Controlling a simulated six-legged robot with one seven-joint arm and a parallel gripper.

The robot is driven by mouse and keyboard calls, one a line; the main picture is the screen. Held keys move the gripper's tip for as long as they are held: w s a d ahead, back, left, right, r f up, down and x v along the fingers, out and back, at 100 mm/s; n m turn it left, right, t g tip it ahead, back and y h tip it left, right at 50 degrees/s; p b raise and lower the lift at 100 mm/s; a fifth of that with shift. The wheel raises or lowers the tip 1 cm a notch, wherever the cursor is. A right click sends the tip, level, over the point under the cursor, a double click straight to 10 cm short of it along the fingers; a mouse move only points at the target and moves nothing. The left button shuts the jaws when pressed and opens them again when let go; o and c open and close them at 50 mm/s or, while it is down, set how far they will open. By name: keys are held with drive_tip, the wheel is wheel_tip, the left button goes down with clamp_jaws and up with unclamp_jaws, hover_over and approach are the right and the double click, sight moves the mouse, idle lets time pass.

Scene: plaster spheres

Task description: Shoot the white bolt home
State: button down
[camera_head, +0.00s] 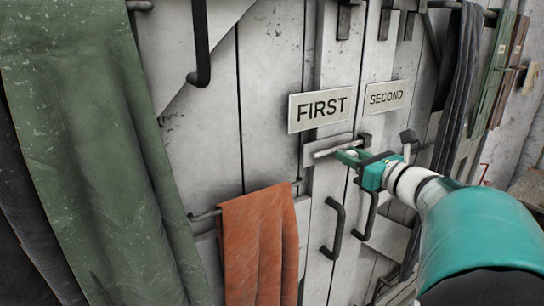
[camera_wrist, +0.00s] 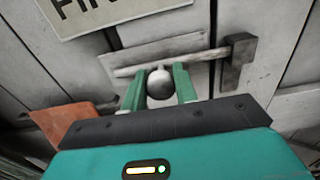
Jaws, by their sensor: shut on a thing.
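The white bolt (camera_head: 325,153) lies across a pale plate on the white plank door, just below the FIRST sign (camera_head: 321,107). In the wrist view its pale bar (camera_wrist: 190,59) runs sideways, its right end close to a dark bracket (camera_wrist: 238,64); I cannot tell whether it sits inside the bracket. A round grey knob (camera_wrist: 160,84) stands out from the bolt. My gripper (camera_wrist: 159,86) has its two green fingers shut on the knob, one on each side. In the head view my gripper (camera_head: 349,156) reaches in from the right and partly covers the bolt.
A SECOND sign (camera_head: 387,96) is to the right. Dark pull handles (camera_head: 334,228) are below the bolt. An orange cloth (camera_head: 258,245) hangs on a rail lower left, a green cloth (camera_head: 90,150) at far left. Dark cloth (camera_head: 460,85) hangs right.

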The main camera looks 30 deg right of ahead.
drive_tip(key=shift+d+f, duration=0.1)
drive_tip(key=shift+d, duration=0.1)
drive_tip(key=c, duration=1.1)
unclamp_jaws()
drive_tip(key=shift+d, duration=0.2)
drive_tip(key=shift+a, duration=0.2)
drive_tip(key=s, duration=1.3)
drive_tip(key=shift+s+d, duration=0.2)
drive_tip(key=shift+s, duration=0.2)
drive_tip(key=w+a+f+n+g+y, duration=0.35)
drive_tip(key=a+n, duration=0.25)
drive_tip(key=a, duration=0.3)
drive_tip(key=w+a+f+n+g+y, duration=0.2)
drive_tip(key=w+a+f+n+g, duration=0.25)
drive_tip(key=a+n, duration=0.4)
drive_tip(key=s+a+f+n+g+h, duration=0.2)
drive_tip(key=a+f+n+h, duration=0.1)
drive_tip(key=a+n, duration=0.5)
drive_tip(key=s+a+f+n+g+h, duration=0.2)
drive_tip(key=a+f+n, duration=0.3)
drive_tip(key=n, duration=0.8)
drive_tip(key=a+h, duration=0.1)
drive_tip(key=a, duration=0.2)
drive_tip(key=shift+s+a+f, duration=0.15)
drive_tip(key=shift+s+a, duration=0.05)
